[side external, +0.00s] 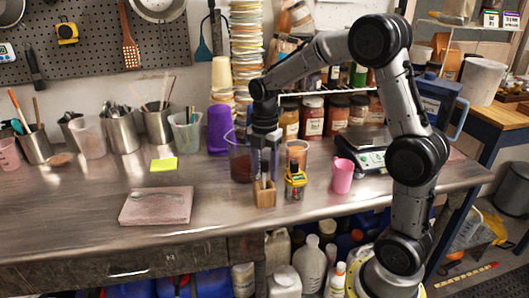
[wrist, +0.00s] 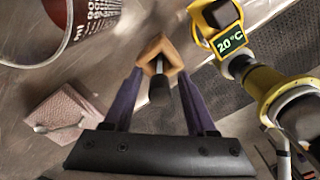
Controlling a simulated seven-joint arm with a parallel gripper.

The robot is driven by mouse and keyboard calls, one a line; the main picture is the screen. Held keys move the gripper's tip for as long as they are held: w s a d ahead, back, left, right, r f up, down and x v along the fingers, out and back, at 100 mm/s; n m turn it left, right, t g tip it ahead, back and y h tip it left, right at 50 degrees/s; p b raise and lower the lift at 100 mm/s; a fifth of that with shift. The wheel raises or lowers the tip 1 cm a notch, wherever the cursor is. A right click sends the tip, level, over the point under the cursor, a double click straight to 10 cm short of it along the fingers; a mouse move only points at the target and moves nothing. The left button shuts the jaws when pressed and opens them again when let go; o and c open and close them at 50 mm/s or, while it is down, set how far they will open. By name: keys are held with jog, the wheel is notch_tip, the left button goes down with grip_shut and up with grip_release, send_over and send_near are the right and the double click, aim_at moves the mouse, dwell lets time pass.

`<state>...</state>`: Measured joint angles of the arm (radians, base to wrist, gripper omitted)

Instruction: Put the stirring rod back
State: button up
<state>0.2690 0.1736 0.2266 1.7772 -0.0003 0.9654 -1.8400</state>
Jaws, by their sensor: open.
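A stirring rod (wrist: 159,88) with a dark end stands in a small square wooden holder (side external: 264,197), which also shows in the wrist view (wrist: 153,45). My gripper (side external: 264,172) points down just above the holder on the metal bench. In the wrist view its two purple fingers (wrist: 160,92) are apart, one on each side of the rod's dark end, with gaps between. The rod leans little, if at all; how deep it sits in the holder is hidden.
A clear beaker of dark red liquid (side external: 240,168) stands close left of my gripper. A yellow thermometer (side external: 295,180) reading 20°C stands close right, then a pink cup (side external: 342,177). A spoon lies on a pink slab (side external: 143,211). The bench front left is clear.

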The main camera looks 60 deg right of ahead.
notch_tip(320, 180, up, 10)
jog(key=shift+r, duration=0.25)
jog(key=shift+s+a+r, duration=0.1)
jog(key=shift+r, duration=0.45)
jog(key=s+a+f+m+t, duration=0.1)
jog(key=s+a+m+t, duration=0.1)
jog(key=s+a+m, duration=0.3)
jog(key=s+a+f+m+t, duration=0.1)
jog(key=s+a+m+t, duration=0.2)
jog(key=s+m, duration=1)
jog(key=shift+s+a+f+t, duration=0.15)
jog(key=shift+s+a+t, duration=0.15)
jog(key=shift+s+a, duration=0.85)
